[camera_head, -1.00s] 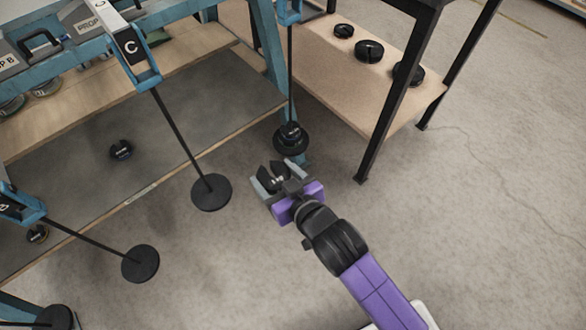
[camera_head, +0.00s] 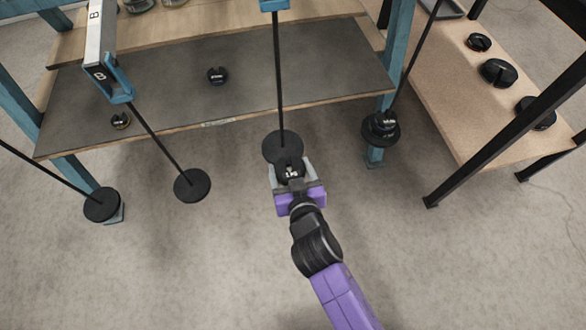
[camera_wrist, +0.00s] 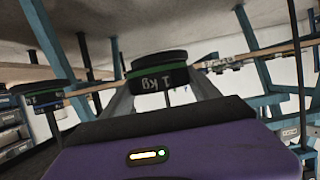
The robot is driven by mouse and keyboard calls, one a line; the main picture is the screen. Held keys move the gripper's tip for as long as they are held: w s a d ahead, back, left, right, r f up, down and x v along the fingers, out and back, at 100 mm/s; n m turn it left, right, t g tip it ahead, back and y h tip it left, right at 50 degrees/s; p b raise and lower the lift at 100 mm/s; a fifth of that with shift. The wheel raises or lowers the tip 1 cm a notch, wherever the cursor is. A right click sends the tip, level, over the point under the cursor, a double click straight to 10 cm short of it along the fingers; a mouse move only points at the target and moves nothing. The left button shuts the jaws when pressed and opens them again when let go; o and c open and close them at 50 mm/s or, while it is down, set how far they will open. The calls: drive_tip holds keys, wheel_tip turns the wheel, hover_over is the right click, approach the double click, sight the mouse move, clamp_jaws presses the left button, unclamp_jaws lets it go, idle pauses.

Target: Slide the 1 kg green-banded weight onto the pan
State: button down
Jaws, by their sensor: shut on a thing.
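My gripper (camera_head: 291,167) is shut on the dark 1 kg weight (camera_head: 291,172). In the wrist view the weight (camera_wrist: 160,78) shows its upside-down "1 kg" label and a green band. The round black pan (camera_head: 272,148) hangs on a thin rod from a blue hanger (camera_head: 273,5) at the top middle. The weight and fingertips overlap the pan's near edge in the head view. I cannot tell whether the weight touches the pan or is just in front of it. Part of the pan is hidden behind the weight.
An empty pan (camera_head: 192,186) hangs under lever B at left, another (camera_head: 101,205) farther left. A right pan (camera_head: 392,137) bears weights. The floor in front is clear.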

sight(283, 142)
drive_tip(key=shift+w+a+r, duration=0.1)
drive_tip(key=shift+w+a, duration=0.1)
drive_tip(key=shift+w, duration=0.45)
drive_tip(key=shift+w+a+r, duration=0.1)
drive_tip(key=shift+w+a, duration=0.05)
drive_tip(key=shift+w, duration=0.5)
drive_tip(key=shift+w+a, duration=0.2)
drive_tip(key=shift+w, duration=0.45)
drive_tip(key=shift+w+a+b, duration=0.25)
drive_tip(key=shift+w, duration=0.6)
drive_tip(key=shift+w+a+b, duration=0.2)
drive_tip(key=shift+w+a, duration=0.05)
drive_tip(key=shift+w, duration=0.65)
drive_tip(key=shift+w+a+b, duration=0.25)
drive_tip(key=shift+w, duration=0.6)
idle(0.4)
drive_tip(key=shift+f+b, duration=0.4)
idle(0.6)
drive_tip(key=shift+c, duration=1.3)
unclamp_jaws()
drive_tip(key=shift+o, duration=0.9)
drive_tip(key=shift+s+d+f, duration=0.1)
drive_tip(key=shift+s+f, duration=0.05)
drive_tip(key=shift+f, duration=0.2)
drive_tip(key=shift+r, duration=0.15)
